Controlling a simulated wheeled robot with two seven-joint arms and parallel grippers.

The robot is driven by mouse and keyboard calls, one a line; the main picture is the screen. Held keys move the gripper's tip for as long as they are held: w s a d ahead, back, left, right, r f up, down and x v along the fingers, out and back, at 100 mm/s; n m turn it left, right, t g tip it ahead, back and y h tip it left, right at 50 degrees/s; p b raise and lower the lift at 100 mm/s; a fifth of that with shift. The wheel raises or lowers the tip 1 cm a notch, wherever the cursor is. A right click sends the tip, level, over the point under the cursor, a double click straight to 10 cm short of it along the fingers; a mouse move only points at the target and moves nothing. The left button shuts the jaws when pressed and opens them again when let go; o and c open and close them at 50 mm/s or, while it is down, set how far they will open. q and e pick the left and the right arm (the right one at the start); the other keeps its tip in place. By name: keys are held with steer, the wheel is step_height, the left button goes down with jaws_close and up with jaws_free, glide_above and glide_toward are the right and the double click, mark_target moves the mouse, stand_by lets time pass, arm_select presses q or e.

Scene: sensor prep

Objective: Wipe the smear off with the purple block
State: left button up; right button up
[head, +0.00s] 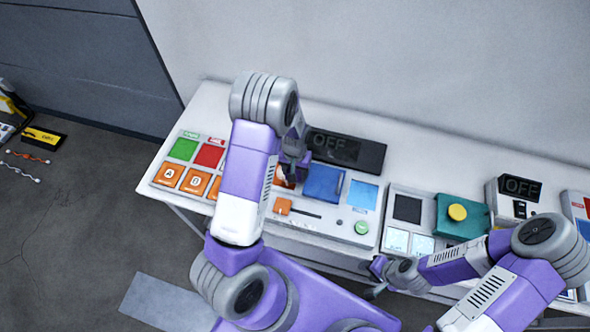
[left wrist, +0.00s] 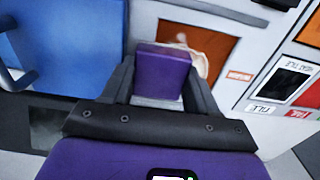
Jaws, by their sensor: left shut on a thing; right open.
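In the left wrist view my left gripper (left wrist: 158,90) is shut on the purple block (left wrist: 160,72). The block is over an orange square panel (left wrist: 220,48), which shows behind and beside it. A whitish smear (left wrist: 203,63) shows on this panel past the block's edge; the block hides part of it. I cannot tell whether the block touches the panel. In the head view my left gripper (head: 292,165) points down at the console, left of the blue cover, and my arm hides much of that area. My right gripper (head: 376,280) is open and empty at the front edge.
A blue cover with a handle (head: 323,184) stands right beside the orange panel; it is also in the left wrist view (left wrist: 65,45). A black display reading OFF (head: 345,150) stands behind. A teal box with a yellow button (head: 457,212) is further right.

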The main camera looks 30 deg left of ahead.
arm_select(q)
steer(key=shift+f, duration=0.25)
steer(key=shift+s+a+r+b, duration=0.1)
steer(key=shift+s+a+b, duration=0.15)
steer(key=shift+a, duration=0.7)
steer(key=shift+s+a+r+b, duration=0.1)
steer(key=shift+s+a, duration=0.1)
steer(key=shift+a, duration=0.7)
steer(key=shift+s+a+f+b, duration=0.15)
steer(key=shift+s+a+b, duration=0.05)
steer(key=shift+a, duration=0.55)
steer(key=shift+s+a+f+b, duration=0.1)
steer(key=shift+s+a+b, duration=0.1)
steer(key=shift+a, duration=0.55)
steer(key=shift+a+r, duration=0.1)
steer(key=shift+a, duration=0.2)
steer(key=shift+d, duration=0.1)
